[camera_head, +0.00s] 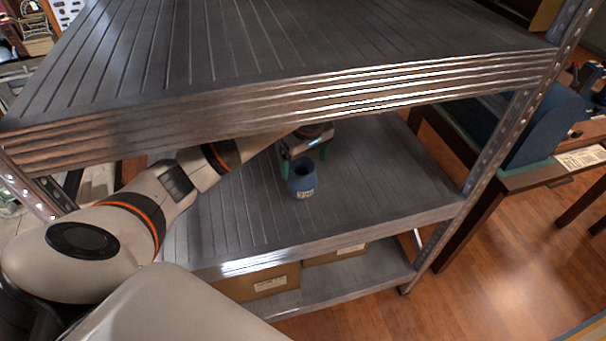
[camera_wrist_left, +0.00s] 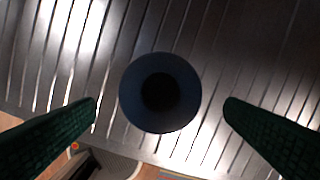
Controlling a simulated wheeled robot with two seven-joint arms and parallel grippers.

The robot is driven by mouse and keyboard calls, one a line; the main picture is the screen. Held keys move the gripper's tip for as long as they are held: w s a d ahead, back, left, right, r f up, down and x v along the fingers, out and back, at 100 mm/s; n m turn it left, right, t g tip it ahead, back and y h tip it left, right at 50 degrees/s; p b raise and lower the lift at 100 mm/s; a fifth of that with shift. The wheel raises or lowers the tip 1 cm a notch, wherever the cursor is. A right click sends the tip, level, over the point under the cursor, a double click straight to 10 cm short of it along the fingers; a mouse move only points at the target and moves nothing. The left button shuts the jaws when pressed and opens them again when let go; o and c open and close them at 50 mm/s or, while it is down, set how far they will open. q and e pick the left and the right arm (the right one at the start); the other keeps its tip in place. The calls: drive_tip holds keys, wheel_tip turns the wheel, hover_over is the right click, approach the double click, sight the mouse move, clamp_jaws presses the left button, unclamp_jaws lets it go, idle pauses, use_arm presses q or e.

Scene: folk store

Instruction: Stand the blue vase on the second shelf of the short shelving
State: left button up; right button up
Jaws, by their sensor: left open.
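The blue vase (camera_head: 302,181) stands upright on the middle shelf board (camera_head: 385,185) of the metal shelving, with a pale label on its side. My left gripper (camera_head: 304,166) reaches in under the upper board and is just above and behind the vase. In the left wrist view the vase (camera_wrist_left: 160,92) is seen from above, its dark mouth centred. The two green fingers (camera_wrist_left: 162,108) are open on either side, with a gap to the vase on both sides. My right gripper is not in view.
The upper shelf board (camera_head: 300,95) hangs close over my left arm. Cardboard boxes (camera_head: 262,283) sit on the bottom board. A perforated post (camera_head: 500,140) bounds the shelving at right. The middle board is bare to the right of the vase. A table stands beyond it.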

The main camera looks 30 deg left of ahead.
use_arm(q)
drive_tip(key=shift+s+d+r, duration=0.1)
drive_tip(key=shift+d+r, duration=0.05)
drive_tip(key=shift+r, duration=0.95)
drive_tip(key=shift+d+r, duration=0.1)
drive_tip(key=shift+r, duration=1)
